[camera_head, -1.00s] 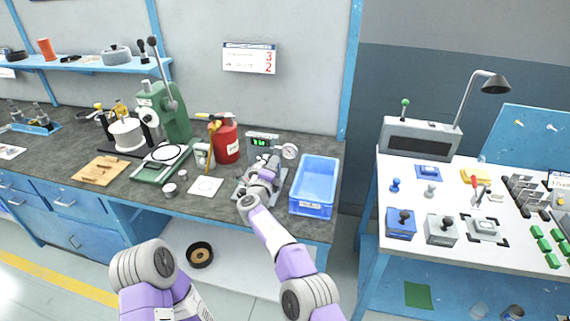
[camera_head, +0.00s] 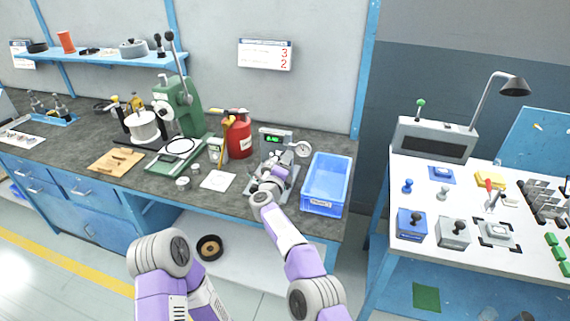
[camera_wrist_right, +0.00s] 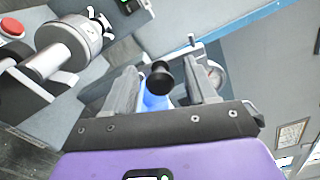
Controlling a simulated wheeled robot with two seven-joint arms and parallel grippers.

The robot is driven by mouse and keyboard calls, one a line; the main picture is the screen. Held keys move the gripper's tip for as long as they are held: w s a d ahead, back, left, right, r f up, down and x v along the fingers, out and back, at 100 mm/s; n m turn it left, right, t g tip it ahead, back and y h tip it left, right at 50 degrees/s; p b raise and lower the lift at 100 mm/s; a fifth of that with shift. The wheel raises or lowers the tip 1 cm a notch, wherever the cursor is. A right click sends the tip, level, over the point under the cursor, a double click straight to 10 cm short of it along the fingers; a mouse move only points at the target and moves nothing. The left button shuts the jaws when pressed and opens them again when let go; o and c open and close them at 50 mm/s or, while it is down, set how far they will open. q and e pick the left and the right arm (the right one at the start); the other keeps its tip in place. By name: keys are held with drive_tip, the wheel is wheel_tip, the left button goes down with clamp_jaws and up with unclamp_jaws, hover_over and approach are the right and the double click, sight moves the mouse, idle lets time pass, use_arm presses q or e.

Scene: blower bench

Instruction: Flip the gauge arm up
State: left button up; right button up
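The gauge stand is at the right end of the dark bench. It has a green-lit display box (camera_head: 275,141) and a round dial gauge (camera_head: 303,149), which also shows in the right wrist view (camera_wrist_right: 216,76). My right gripper (camera_head: 268,176) is over the stand and hides much of it. In the right wrist view, its two fingers (camera_wrist_right: 162,80) are apart. A black ball knob (camera_wrist_right: 160,73) shows between them, with gaps on both sides. A blue part (camera_wrist_right: 155,102) shows below the knob; I cannot tell what it belongs to. My left gripper is not in view.
A blue bin (camera_head: 326,184) stands just right of the stand. A red canister (camera_head: 238,140) and a white sheet (camera_head: 218,180) are to its left. A green press (camera_head: 181,105) stands further left. A white table (camera_head: 397,180) is across a gap on the right.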

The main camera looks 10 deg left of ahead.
drive_tip(key=shift+s, duration=0.1)
drive_tip(key=s+a+b, duration=0.1)
drive_tip(key=s, duration=0.6)
drive_tip(key=shift+s, duration=0.15)
idle(0.5)
drive_tip(key=shift+a+f, duration=0.1)
idle(0.4)
